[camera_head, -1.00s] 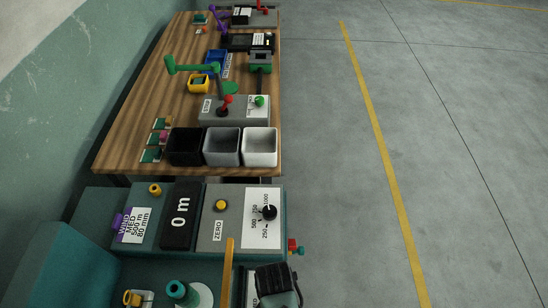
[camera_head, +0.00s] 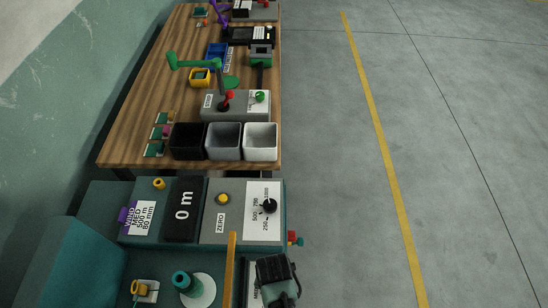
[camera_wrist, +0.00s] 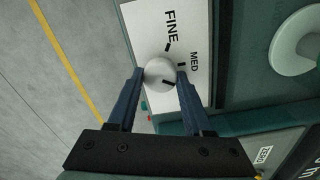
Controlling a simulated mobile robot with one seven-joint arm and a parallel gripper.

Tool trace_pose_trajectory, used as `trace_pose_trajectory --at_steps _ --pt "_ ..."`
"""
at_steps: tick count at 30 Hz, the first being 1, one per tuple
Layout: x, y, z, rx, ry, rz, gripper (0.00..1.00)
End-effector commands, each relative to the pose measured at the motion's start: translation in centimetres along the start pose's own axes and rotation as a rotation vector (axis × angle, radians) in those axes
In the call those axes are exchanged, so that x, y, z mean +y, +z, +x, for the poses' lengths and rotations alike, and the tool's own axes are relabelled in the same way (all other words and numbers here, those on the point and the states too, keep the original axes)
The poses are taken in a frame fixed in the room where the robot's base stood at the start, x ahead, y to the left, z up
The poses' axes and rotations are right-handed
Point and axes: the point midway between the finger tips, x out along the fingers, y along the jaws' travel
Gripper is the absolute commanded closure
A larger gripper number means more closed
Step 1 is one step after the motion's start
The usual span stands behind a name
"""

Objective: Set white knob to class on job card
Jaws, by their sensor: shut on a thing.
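The white knob (camera_wrist: 157,66) sits on a white dial plate (camera_wrist: 145,28) in the wrist view. FINE and MED labels with tick marks show beside it. My gripper (camera_wrist: 160,74) is shut on the knob, one finger on each side. The knob's black mark points to the lower right in the picture, past the MED tick and away from FINE. The right finger covers part of the dial there. The job card (camera_head: 140,219) in the head view reads WIND MED, 500 m, 80 mm. The white knob is hidden in the head view.
Near the card are a display (camera_head: 184,210) reading 0 m, a yellow ZERO button (camera_head: 223,199) and a black knob (camera_head: 270,206) on a numbered dial. A wooden bench (camera_head: 128,142) with bins and levers stands beyond. The floor at right (camera_head: 460,180) is clear.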

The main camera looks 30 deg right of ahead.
Motion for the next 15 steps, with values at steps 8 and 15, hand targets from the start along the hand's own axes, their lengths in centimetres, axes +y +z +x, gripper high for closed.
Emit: trace_pose_trajectory --at_steps 8,15 --pt "-0.02 0.01 -0.16 0.000 0.001 -0.250 1.00" --pt "-0.05 0.00 -0.09 0.000 0.001 -0.415 1.00"
